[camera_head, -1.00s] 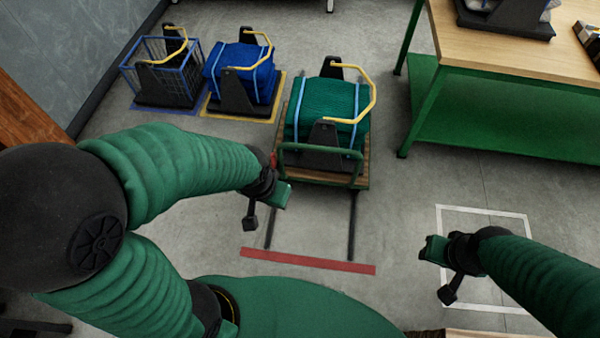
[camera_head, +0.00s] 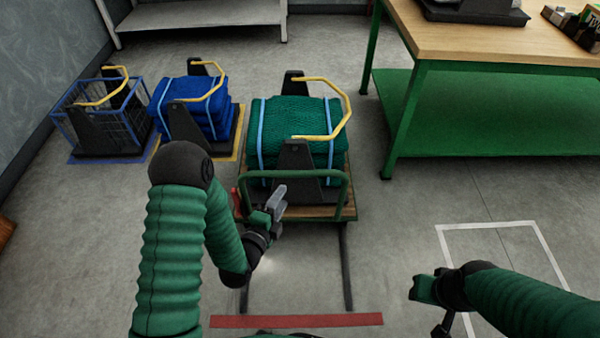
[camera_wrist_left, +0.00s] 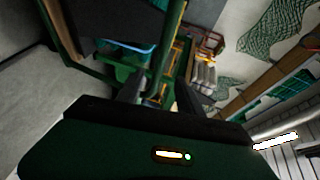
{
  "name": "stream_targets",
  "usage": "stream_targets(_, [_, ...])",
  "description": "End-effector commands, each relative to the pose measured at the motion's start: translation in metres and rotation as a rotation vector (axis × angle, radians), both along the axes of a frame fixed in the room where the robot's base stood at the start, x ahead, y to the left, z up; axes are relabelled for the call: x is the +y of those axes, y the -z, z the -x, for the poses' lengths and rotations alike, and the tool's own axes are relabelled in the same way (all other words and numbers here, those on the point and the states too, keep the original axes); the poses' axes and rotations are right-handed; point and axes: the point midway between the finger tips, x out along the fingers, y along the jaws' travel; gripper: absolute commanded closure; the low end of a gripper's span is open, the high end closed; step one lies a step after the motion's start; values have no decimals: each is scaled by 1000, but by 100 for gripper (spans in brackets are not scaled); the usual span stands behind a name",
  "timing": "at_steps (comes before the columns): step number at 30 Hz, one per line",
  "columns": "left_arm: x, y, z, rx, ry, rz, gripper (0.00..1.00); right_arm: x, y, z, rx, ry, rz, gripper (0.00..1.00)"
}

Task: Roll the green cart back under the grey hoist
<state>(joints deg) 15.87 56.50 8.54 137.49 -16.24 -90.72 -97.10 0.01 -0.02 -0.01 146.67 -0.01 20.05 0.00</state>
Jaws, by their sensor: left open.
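The green cart (camera_head: 347,205) has a wooden deck and a green tubular handle (camera_head: 300,175) at its near end. It stands on two dark floor rails (camera_head: 347,265) and carries a green net bale (camera_head: 295,120) with blue straps. My left gripper (camera_head: 277,200) is open at the left part of the handle, close to its left post; contact is unclear. In the left wrist view a green bar (camera_wrist_left: 168,50) shows ahead, between the dark fingers (camera_wrist_left: 160,92). My right gripper (camera_head: 425,289) hangs empty at lower right, away from the cart; its jaws are unclear. I cannot identify the grey hoist.
A blue bale (camera_head: 190,98) and a blue wire basket (camera_head: 102,122) stand left of the cart. A green-legged workbench (camera_head: 480,60) stands at right. A red stripe (camera_head: 297,320) crosses the floor near the rails' front end. A white floor outline (camera_head: 490,226) is at lower right.

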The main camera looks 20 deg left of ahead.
Motion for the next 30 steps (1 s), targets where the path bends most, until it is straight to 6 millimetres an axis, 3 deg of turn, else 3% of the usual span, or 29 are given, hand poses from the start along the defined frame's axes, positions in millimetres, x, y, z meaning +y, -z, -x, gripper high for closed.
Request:
stream_targets(12, [-9,23,-105,-2,-4,7,57,0,29,0,0,0,0,64])
stream_targets(16, [-13,27,-131,0,-4,4,57,0,36,0,0,0,0,64])
stream_targets(21, [-15,29,-148,3,-3,5,57,0,40,0,0,0,0,64])
stream_targets(29, [-15,28,-150,3,-3,5,57,0,39,0,0,0,0,64])
stream_targets(30, [-15,28,-150,3,-3,5,61,0,39,0,0,0,0,64])
